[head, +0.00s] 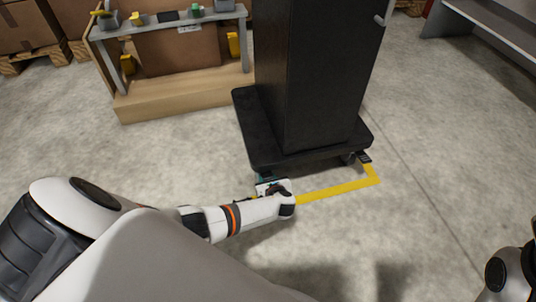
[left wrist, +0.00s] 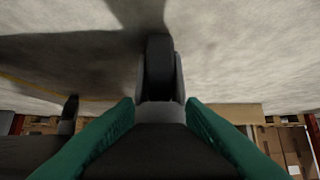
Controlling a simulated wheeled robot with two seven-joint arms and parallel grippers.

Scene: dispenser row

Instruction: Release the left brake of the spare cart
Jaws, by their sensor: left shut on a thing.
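The spare cart is a dark platform (head: 255,140) with a tall black body (head: 315,75), standing on the floor in the head view. My left gripper (head: 268,184) is low at the cart's near left corner. In the left wrist view its green fingers (left wrist: 160,112) are shut on the left brake, a dark pedal (left wrist: 158,150) between them. A caster wheel (left wrist: 159,65) shows just beyond the pedal. In the head view, my forearm and hand hide most of that brake. The right brake pedal (head: 363,157) is at the near right corner. My right gripper is not visible.
Yellow floor tape (head: 338,190) runs along the cart's near side. A wooden stand (head: 185,98) with small items on its shelf is at the back left. A grey bench (head: 490,30) is at the back right. The floor to the right is clear.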

